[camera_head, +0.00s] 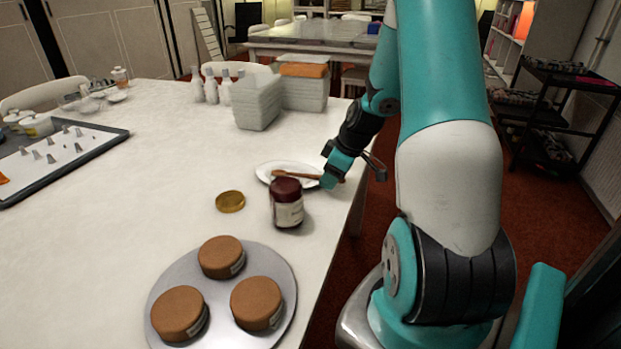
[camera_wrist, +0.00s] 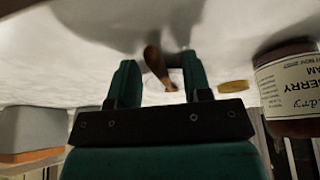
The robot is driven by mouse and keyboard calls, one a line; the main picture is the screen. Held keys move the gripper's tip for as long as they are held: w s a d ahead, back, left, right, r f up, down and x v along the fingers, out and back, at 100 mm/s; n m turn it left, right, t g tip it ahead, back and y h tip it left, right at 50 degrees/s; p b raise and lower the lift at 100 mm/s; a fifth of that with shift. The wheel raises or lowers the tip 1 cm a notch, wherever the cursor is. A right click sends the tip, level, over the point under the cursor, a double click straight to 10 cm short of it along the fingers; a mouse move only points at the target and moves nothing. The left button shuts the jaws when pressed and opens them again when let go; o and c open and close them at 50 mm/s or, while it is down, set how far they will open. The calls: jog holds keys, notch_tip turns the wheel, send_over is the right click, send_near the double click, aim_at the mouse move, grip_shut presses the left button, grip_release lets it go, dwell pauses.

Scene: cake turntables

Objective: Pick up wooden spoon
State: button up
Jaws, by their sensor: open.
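The wooden spoon (camera_head: 296,174) lies across a white plate (camera_head: 266,169) near the right edge of the table. My gripper (camera_head: 333,172) is low at the plate's right side, around the spoon's right end. In the wrist view my gripper (camera_wrist: 158,80) is open, with one finger on each side of the spoon (camera_wrist: 155,63). The spoon shows a gap to both fingers there. The head view hides part of the spoon's right end behind the gripper.
A jam jar (camera_head: 287,204) stands close in front of the plate; it also shows in the wrist view (camera_wrist: 289,86). A gold lid (camera_head: 230,201) lies left of it. A turntable (camera_head: 272,258) bears three brown cakes. Grey bins (camera_head: 257,104) stand behind. The table's middle left is clear.

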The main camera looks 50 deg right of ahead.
jog(key=shift+w+f, duration=0.1)
jog(key=shift+f, duration=0.2)
grip_shut()
jog(key=shift+r, duration=0.1)
notch_tip(320, 180, up, 28)
jog(key=p, duration=0.4)
